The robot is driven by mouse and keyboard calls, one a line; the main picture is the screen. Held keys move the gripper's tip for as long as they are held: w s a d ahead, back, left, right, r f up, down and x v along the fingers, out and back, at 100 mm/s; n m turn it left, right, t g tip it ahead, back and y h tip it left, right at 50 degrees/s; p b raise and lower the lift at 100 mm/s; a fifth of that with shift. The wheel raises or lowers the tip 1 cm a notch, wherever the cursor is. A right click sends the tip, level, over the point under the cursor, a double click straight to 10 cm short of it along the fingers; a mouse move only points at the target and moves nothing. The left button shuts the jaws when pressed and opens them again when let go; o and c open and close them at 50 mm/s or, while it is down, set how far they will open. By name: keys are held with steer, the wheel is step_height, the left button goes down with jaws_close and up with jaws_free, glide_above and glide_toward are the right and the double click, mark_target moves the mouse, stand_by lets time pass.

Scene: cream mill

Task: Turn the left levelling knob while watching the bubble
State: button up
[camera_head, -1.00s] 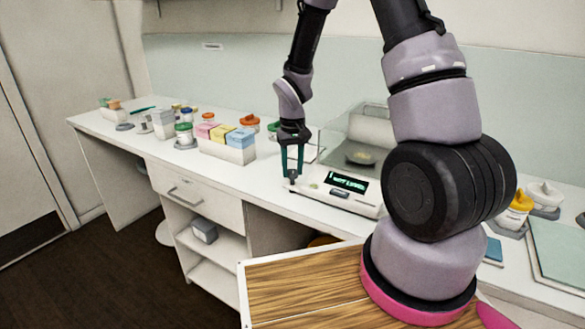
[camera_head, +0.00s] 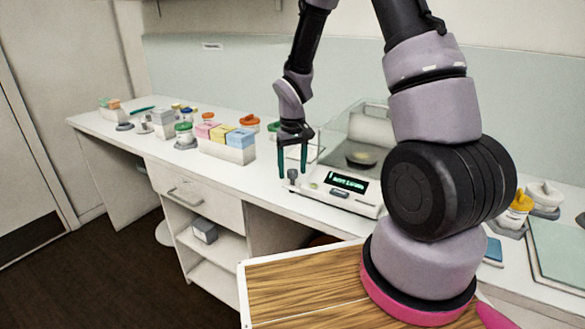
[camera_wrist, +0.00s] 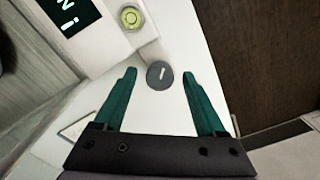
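The left levelling knob is a dark grey disc with a pale mark (camera_wrist: 159,75) in the wrist view; in the head view it is a small dark knob (camera_head: 292,174) at the balance's left front corner. The balance (camera_head: 340,196) is white with a clear draft shield and a lit green display. The round yellow-green bubble level (camera_wrist: 131,17) sits beside the display in the wrist view; its bubble looks near the middle. My gripper (camera_wrist: 159,74) is open, with its green fingers on either side of the knob and gaps showing. It also shows in the head view (camera_head: 293,173).
A white rack of coloured boxes (camera_head: 228,148) stands left of the balance, with several small jars behind. A yellow-capped bottle (camera_head: 516,212) is at the right. The white counter (camera_head: 262,185) is clear between the rack and the balance. The display (camera_wrist: 68,12) is only partly in the wrist view.

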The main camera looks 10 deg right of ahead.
step_height(320, 180, up, 11)
stand_by(0.6)
step_height(320, 180, up, 14)
steer(key=m+t, duration=0.3)
glide_above(293, 171)
steer(key=s+d, duration=0.4)
steer(key=s, duration=0.2)
steer(key=s+d+r+m+t+y, duration=0.2)
steer(key=s+r+m+t, duration=0.1)
steer(key=s+r, duration=0.6)
steer(key=s+t, duration=0.1)
steer(key=s, duration=0.2)
steer(key=shift+s, duration=0.4)
steer(key=shift+d, duration=0.1)
